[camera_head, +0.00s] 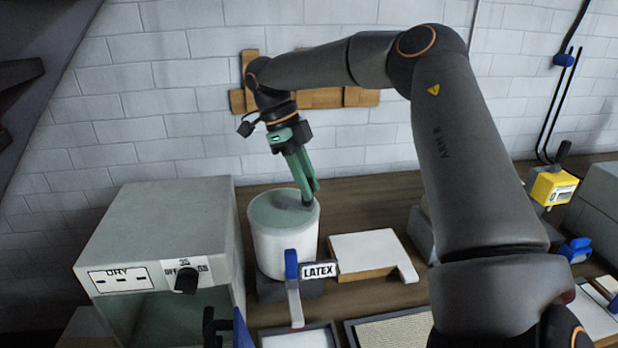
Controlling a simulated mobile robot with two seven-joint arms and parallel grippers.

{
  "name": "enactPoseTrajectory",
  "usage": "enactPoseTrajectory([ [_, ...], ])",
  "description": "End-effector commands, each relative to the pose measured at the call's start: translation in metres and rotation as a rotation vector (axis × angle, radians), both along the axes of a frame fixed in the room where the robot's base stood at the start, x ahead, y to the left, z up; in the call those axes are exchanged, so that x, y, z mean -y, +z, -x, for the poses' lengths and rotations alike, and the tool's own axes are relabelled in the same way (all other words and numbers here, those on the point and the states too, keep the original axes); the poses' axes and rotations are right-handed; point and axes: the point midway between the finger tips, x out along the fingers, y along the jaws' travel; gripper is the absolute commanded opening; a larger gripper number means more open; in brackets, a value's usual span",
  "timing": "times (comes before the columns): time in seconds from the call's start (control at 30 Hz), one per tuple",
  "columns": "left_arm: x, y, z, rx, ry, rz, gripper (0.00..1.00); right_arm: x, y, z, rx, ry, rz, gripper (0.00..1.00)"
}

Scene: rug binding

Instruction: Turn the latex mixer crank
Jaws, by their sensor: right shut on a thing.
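The latex mixer (283,240) is a white round drum with a grey-green top, standing on the bench behind a LATEX sign (319,271). My right gripper (308,198) reaches down from above with its green fingers at the right part of the drum's top. It is shut on a small dark piece there, which appears to be the crank handle; the fingers hide most of it. The rest of the crank is hard to make out. A blue-tipped lever (291,265) stands in front of the drum. My left gripper is not in view.
A grey DRY box (165,235) with a black knob stands close on the left. A pale block (368,253) lies right of the drum. Framed trays (390,332) lie in front. A yellow device (553,187) is at the far right. Brick wall behind.

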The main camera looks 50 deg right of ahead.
Motion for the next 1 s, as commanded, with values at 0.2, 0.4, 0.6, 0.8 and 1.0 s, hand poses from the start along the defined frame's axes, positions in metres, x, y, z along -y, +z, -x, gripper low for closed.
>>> enactPoseTrajectory([
  [0.2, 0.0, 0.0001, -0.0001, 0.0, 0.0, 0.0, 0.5, -0.0048, 0.0006, 0.0002, 0.004, -0.086, 0.0, 0.0],
  [0.4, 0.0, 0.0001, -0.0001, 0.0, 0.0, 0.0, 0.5, -0.0068, 0.0005, 0.0004, 0.005, -0.122, -0.001, 0.0],
  [0.6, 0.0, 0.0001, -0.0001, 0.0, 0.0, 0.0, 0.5, -0.0071, 0.0006, 0.0004, 0.006, -0.128, 0.0, 0.0],
  [0.8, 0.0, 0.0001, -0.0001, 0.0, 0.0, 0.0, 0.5, -0.0071, 0.0005, 0.0003, 0.006, -0.127, -0.001, 0.0],
  [1.0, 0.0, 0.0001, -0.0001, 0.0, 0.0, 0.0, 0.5, -0.007, 0.0004, 0.0006, 0.004, -0.126, -0.001, 0.48],
])
